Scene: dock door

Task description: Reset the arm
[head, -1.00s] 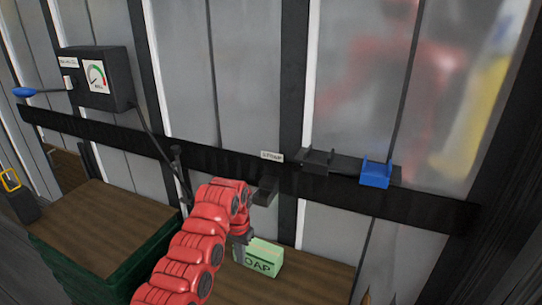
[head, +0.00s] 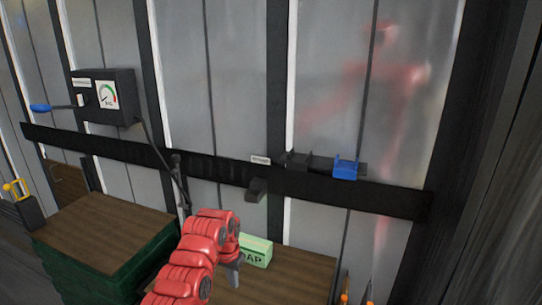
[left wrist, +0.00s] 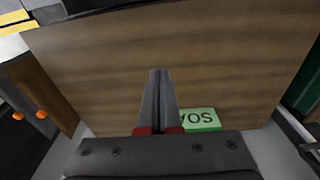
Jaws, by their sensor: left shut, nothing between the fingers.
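My left arm comes up from the bottom of the head view, red and jointed. Its gripper (head: 235,276) points down beside the light green soap box (head: 256,252). In the left wrist view the two grey fingers (left wrist: 158,75) lie together with nothing between them. The soap box (left wrist: 200,118) shows there just right of the fingers, partly hidden by the gripper body. It rests on a brown wooden surface (head: 300,270). I cannot tell whether the gripper touches the box. My right gripper is not in view.
A dark rail (head: 225,170) crosses the metal wall, bearing a blue holder (head: 345,167) and a black block (head: 256,189). A gauge box (head: 103,97) with a blue-handled lever (head: 41,108) is upper left. A wood-topped green stack (head: 105,233) stands left. Orange-handled items (head: 345,298) are bottom right.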

